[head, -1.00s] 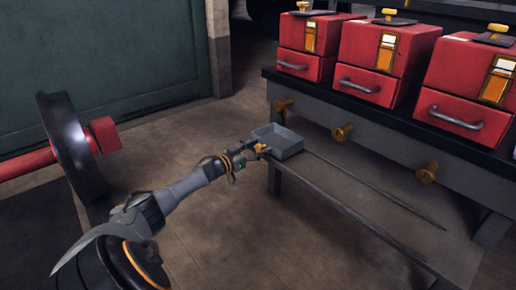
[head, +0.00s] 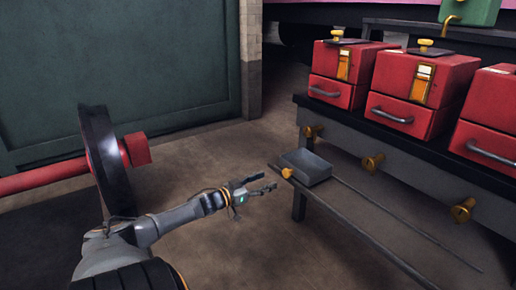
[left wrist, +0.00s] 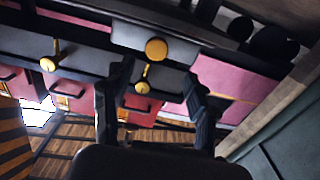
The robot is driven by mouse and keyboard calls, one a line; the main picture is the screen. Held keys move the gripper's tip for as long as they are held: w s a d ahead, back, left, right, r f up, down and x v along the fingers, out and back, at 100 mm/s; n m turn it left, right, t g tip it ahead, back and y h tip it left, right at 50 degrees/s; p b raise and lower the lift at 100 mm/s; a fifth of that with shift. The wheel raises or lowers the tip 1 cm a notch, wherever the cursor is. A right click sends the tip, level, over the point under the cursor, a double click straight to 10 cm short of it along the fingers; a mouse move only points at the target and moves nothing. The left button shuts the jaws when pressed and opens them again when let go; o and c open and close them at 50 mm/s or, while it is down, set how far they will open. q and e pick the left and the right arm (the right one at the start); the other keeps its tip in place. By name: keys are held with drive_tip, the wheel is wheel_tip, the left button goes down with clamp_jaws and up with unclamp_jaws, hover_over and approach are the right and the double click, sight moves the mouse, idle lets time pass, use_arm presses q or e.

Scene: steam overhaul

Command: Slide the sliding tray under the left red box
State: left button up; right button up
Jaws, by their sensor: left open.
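The sliding tray (head: 308,166) is a shallow grey open box with a yellow knob (head: 287,172) on its left side. It sits at the left end of the rails, low in front of the bench and below the left red box (head: 345,72). My left gripper (head: 273,181) is open and empty, just left of the knob with a small gap. In the left wrist view the tray's grey face (left wrist: 128,36) and knob (left wrist: 156,49) show beyond the spread fingers (left wrist: 152,105). My right gripper is not in view.
Two more red boxes, the middle one (head: 420,92) and the right one (head: 490,120), stand on the dark bench top. Yellow knobs (head: 372,162) stick out of the bench front. A black wheel (head: 102,150) on a red axle stands at left. The floor left of the tray is clear.

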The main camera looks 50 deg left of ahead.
use_arm(q)
drive_tip(key=shift+s, duration=1.15)
